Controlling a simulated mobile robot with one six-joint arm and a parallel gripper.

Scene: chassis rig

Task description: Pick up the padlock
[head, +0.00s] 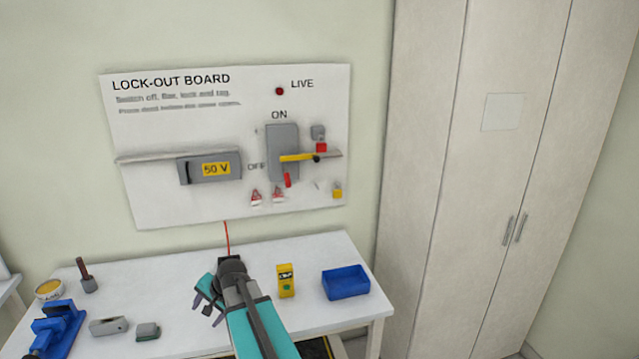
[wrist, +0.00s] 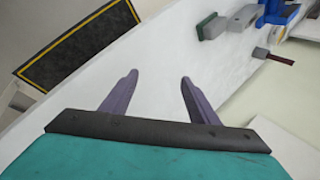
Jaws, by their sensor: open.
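The lock-out board (head: 180,125) hangs on the wall behind the bench. A small yellow block, which looks like a padlock (head: 337,192), hangs at its lower right. A small red block (head: 321,148) sits under a grey piece higher up; I cannot tell if it is also a padlock. My gripper (head: 207,312) is over the bench, below and left of both, and apart from them. In the wrist view my gripper (wrist: 159,78) is open, with nothing between its fingers. No padlock shows in that view.
The white bench (head: 180,335) carries a yellow meter (head: 286,280), a blue bin (head: 345,283), a blue vise (head: 57,330) and grey blocks (head: 109,326). The board holds a switch (head: 283,140), a grey 50 V box (head: 212,168) and tags (head: 278,195). A tall cabinet (head: 480,200) stands right.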

